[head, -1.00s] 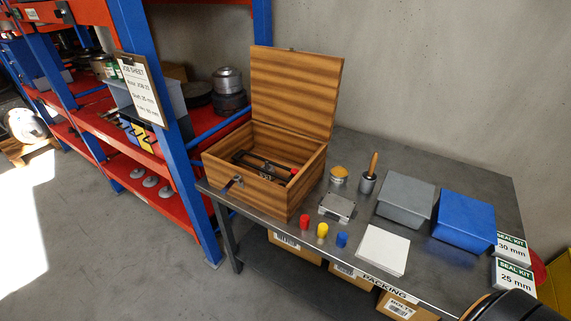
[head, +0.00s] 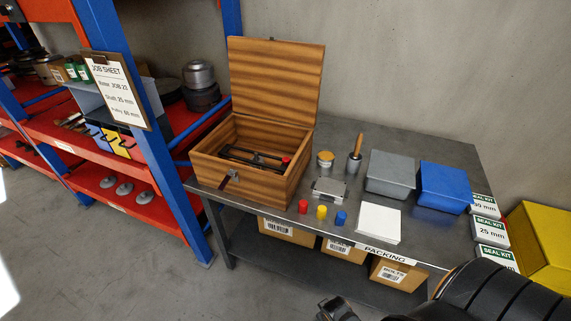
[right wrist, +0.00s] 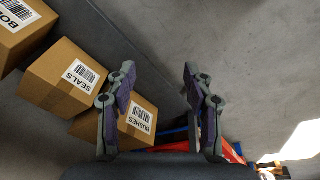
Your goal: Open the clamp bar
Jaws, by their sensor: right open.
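An open wooden box (head: 250,165) stands at the left end of the metal table, its lid upright at the back. Inside it lies a dark bar with a red knob (head: 286,160) at its right end, which seems to be the clamp bar (head: 252,159). It lies across the box, and what is under it is too small to tell. My right gripper (right wrist: 158,75) is open and empty in the right wrist view, in front of the boxes under the table. It also shows at the bottom edge of the head view, well below and apart from the wooden box. My left gripper is out of view.
On the metal table (head: 420,150) stand a grey bin (head: 390,172), a blue bin (head: 444,187), a brush pot (head: 354,161) and red, yellow and blue caps. Cardboard boxes (head: 398,272) sit below. A blue-and-red rack (head: 165,150) is close on the left.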

